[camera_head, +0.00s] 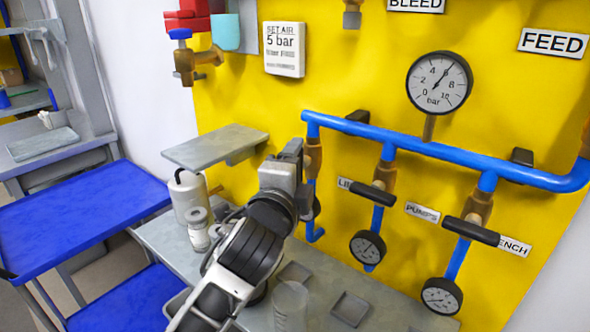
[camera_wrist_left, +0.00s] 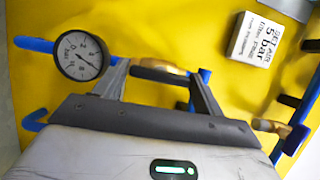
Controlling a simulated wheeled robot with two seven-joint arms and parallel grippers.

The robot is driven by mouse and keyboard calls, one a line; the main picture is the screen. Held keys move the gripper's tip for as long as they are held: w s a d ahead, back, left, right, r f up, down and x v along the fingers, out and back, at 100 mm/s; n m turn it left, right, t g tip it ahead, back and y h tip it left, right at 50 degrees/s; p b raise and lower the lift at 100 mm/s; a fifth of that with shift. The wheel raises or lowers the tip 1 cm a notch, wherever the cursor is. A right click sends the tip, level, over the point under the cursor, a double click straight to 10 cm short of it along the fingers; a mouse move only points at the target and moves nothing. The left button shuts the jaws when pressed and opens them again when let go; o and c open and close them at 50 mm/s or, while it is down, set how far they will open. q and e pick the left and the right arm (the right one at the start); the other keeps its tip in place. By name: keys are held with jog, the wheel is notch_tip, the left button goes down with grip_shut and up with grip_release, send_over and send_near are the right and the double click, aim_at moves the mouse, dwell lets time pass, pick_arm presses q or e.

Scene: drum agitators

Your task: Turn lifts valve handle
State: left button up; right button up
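In the head view, my left gripper (camera_head: 292,150) is at the first branch of the blue pipe. A brass valve body (camera_head: 313,160) shows beside it, and the gripper hides most of that valve. A partly covered label reading "LI" (camera_head: 345,184) is just right of this branch. In the left wrist view, the fingers of my left gripper (camera_wrist_left: 160,75) stand wide apart. A black valve handle (camera_wrist_left: 157,77) with brass (camera_wrist_left: 160,67) lies between the fingertips. I cannot tell whether the fingers touch it. My right gripper is in neither view.
The PUMPS branch has a black handle (camera_head: 372,194), and the rightmost branch has another (camera_head: 471,231). A large gauge (camera_head: 439,82) stands above the blue header pipe (camera_head: 440,150). A grey shelf (camera_head: 215,146) juts out left of the gripper, above a white canister (camera_head: 186,196).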

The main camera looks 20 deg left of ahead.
pick_arm(q)
jog(key=shift+o, duration=1.1)
jog(key=s+b, duration=0.1)
jog(key=s, duration=0.6)
jog(key=shift+s+d, duration=0.15)
jog(key=shift+s, duration=0.1)
